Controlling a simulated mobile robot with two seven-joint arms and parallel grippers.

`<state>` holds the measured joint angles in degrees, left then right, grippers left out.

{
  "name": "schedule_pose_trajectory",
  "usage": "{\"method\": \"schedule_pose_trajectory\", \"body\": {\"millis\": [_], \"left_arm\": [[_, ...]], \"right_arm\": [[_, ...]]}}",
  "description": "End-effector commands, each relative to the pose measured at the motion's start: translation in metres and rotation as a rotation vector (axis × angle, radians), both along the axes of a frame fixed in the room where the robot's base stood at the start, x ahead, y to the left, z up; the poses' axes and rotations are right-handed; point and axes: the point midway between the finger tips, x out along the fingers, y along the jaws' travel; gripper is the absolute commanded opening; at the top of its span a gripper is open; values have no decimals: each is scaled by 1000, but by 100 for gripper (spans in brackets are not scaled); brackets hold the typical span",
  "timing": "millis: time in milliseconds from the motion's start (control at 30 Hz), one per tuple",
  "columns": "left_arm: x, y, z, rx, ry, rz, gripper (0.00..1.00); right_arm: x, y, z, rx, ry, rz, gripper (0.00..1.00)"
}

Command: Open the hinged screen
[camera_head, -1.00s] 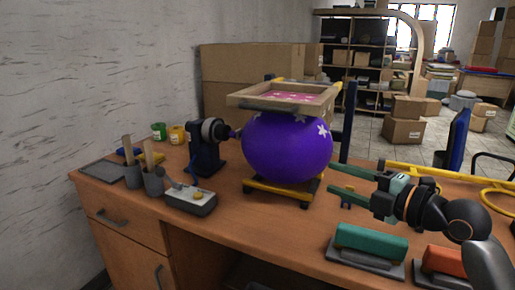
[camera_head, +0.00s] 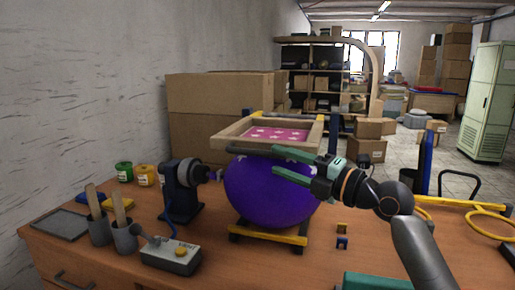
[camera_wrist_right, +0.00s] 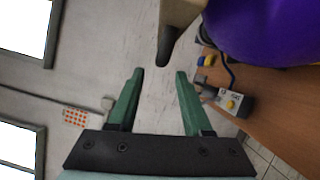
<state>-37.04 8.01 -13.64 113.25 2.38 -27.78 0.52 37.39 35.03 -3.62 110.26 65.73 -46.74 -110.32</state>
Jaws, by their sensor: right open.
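The hinged screen (camera_head: 275,133), a wooden frame around pink mesh with white stars, lies roughly level just over the purple balloon (camera_head: 258,192). My right gripper (camera_head: 274,162) is open, its green fingers in front of the balloon's upper part, just under the screen's front edge. In the right wrist view, a beige frame part with a dark handle-like end (camera_wrist_right: 167,48) is beyond the gap between the open fingers (camera_wrist_right: 160,73), and nothing is between them. The balloon (camera_wrist_right: 262,30) shows at the top right there. My left gripper is not in view.
A dark motor unit (camera_head: 181,190) stands left of the balloon. A control box (camera_head: 171,256), cups with tools (camera_head: 122,238) and paint jars (camera_head: 145,175) occupy the desk's left side. Cardboard boxes (camera_head: 215,95) stand behind.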

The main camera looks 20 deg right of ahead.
Motion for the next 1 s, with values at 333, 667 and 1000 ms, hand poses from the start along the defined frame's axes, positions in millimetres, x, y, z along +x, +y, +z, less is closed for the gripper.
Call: {"method": "schedule_pose_trajectory", "body": {"millis": [333,667,1000], "left_arm": [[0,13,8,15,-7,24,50],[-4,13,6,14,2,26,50],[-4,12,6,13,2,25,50]], "right_arm": [[48,32,6,3,1,-1,50],[57,38,4,-1,0,-1,50],[56,37,5,0,1,-1,24]]}}
